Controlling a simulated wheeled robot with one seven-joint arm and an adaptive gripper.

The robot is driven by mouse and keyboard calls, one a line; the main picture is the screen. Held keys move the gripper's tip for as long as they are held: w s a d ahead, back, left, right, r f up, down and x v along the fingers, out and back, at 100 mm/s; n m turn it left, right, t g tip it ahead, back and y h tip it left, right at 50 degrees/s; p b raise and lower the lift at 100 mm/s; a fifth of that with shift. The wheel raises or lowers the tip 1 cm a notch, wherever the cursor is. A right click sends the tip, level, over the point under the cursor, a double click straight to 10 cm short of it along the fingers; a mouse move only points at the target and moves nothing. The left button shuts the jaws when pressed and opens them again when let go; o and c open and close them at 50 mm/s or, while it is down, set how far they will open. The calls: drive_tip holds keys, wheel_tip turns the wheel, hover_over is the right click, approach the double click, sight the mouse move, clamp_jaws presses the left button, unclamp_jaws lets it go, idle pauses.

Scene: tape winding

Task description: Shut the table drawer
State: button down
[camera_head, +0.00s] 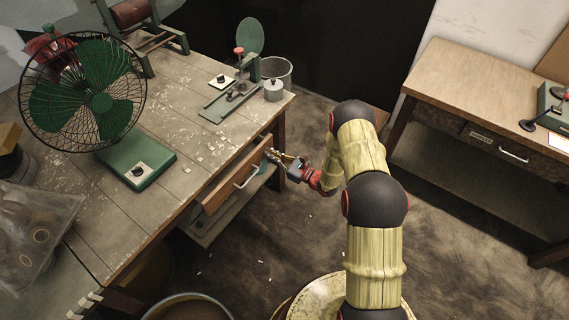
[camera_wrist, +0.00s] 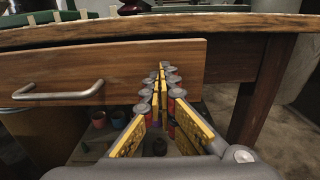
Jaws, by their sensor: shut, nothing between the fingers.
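The table drawer is in the left worktable (camera_head: 85,215). In the head view its wooden front (camera_head: 219,194) stands a little out from the table edge, with a narrow dark gap behind it. A metal handle (camera_head: 247,178) is on this front. In the wrist view the drawer front (camera_wrist: 125,58) fills the left and middle, with the handle (camera_wrist: 58,91) at left. My gripper (camera_head: 269,153) is shut and empty, its fingertips (camera_wrist: 162,67) pointing at the right part of the drawer front. Whether they touch it I cannot tell.
A green fan (camera_head: 100,102) and a green winding fixture (camera_head: 225,105) stand on the worktable. A lower shelf (camera_wrist: 85,150) with small pots lies below the drawer. A table leg (camera_wrist: 262,90) is right of the gripper. Another table (camera_head: 480,85) stands at right; floor between is clear.

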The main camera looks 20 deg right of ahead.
sight(257, 147)
drive_tip(key=b+x, duration=0.1)
drive_tip(key=x, duration=0.5)
drive_tip(key=shift+w+a, duration=0.2)
drive_tip(key=shift+w, duration=0.05)
drive_tip(key=shift+w+r, duration=0.1)
